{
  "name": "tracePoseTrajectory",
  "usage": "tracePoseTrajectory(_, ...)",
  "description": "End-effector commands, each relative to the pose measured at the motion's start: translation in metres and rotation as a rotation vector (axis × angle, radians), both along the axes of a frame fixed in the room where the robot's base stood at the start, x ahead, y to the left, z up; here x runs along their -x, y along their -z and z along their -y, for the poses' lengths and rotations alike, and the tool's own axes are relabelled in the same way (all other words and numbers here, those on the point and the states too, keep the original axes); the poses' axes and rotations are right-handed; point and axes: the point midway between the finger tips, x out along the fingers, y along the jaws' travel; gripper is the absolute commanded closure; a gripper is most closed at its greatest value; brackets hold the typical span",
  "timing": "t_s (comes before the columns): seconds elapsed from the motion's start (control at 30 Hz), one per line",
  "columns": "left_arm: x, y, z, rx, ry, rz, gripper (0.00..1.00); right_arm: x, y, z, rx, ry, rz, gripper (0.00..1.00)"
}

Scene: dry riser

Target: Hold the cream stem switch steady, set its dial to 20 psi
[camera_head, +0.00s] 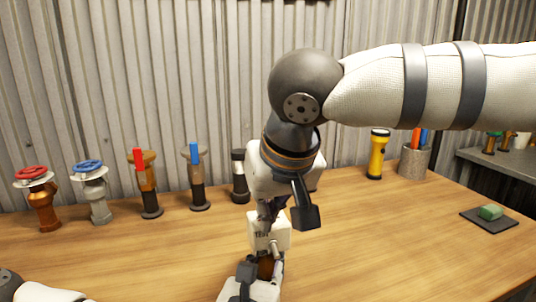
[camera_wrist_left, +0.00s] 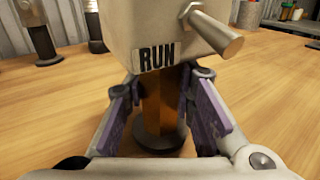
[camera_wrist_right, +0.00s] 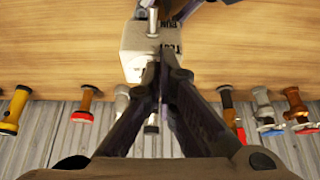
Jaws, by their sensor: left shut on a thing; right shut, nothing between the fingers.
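The cream stem switch (camera_head: 283,234) stands upright on the wooden table, its boxy head on a brown stem (camera_wrist_left: 160,105) with a dark round base. Its head shows a RUN label and a metal rod at the right in the left wrist view (camera_wrist_left: 135,25). My left gripper (camera_head: 262,268) is shut around the brown stem below the head. My right gripper (camera_head: 268,208) points down from above, its fingers together and empty at the head's top. In the right wrist view the fingertips (camera_wrist_right: 159,62) overlap the cream head (camera_wrist_right: 133,62); contact cannot be told. The dial's reading is not legible.
At the back left stand a red-wheel valve (camera_head: 45,205), a blue-wheel valve (camera_head: 98,200), a red-lever valve (camera_head: 148,185) and a blue-lever valve (camera_head: 197,180). A yellow flashlight (camera_head: 376,158) and a pen cup (camera_head: 412,164) stand right. A dark mat (camera_head: 478,222) holds a green block (camera_head: 491,211).

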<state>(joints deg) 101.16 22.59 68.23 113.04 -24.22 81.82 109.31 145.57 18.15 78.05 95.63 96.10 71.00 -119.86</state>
Motion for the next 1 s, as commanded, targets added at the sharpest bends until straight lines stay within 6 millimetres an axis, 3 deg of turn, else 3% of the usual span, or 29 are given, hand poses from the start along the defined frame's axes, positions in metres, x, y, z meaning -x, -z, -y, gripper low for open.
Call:
tracePoseTrajectory(0.23,0.000,0.001,0.000,0.000,0.001,-0.002,1.00,0.007,-0.005,0.000,-0.001,0.001,0.002,1.00)
tracePoseTrajectory(0.6,0.000,0.001,0.000,0.000,0.001,-0.002,1.00,0.007,-0.057,0.000,-0.001,0.001,0.002,1.00)
tracePoseTrajectory(0.9,0.000,0.001,0.000,-0.001,0.001,-0.002,1.00,0.007,-0.060,0.000,0.000,-0.001,0.001,1.00)
tracePoseTrajectory(1.0,0.000,0.001,0.000,-0.001,0.001,-0.002,1.00,0.003,-0.066,0.010,0.002,0.004,0.004,1.00)
